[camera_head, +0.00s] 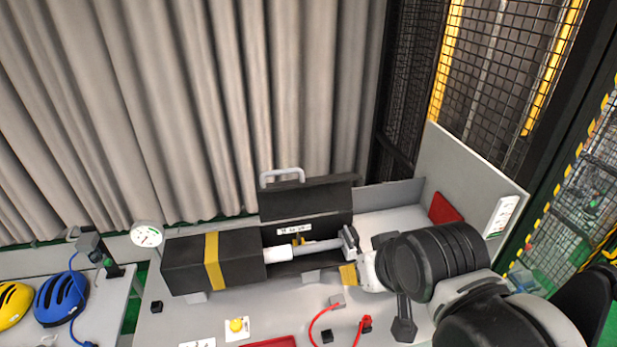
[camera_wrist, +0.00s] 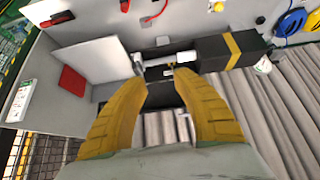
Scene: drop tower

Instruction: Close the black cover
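The black cover (camera_head: 307,201) stands raised and open at the back of a black cylinder housing (camera_head: 185,264), with a light grey handle (camera_head: 281,175) on its top edge. Inside the opening lie a white and grey rod mechanism (camera_head: 300,250) and a small yellow part. My gripper (camera_head: 348,274) is at the housing's right end, in front of and below the cover, partly hidden by my arm. In the wrist view, its two yellow fingers (camera_wrist: 160,77) are spread apart, with the black cover (camera_wrist: 162,97) visible between them. I see no contact with the cover or handle.
A red item (camera_head: 445,208) lies by the white side panel (camera_head: 480,185) at right. A yellow button (camera_head: 236,325) and a red cable (camera_head: 318,325) are on the grey table in front. Blue (camera_head: 60,298) and yellow helmets sit at left. A curtain hangs behind.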

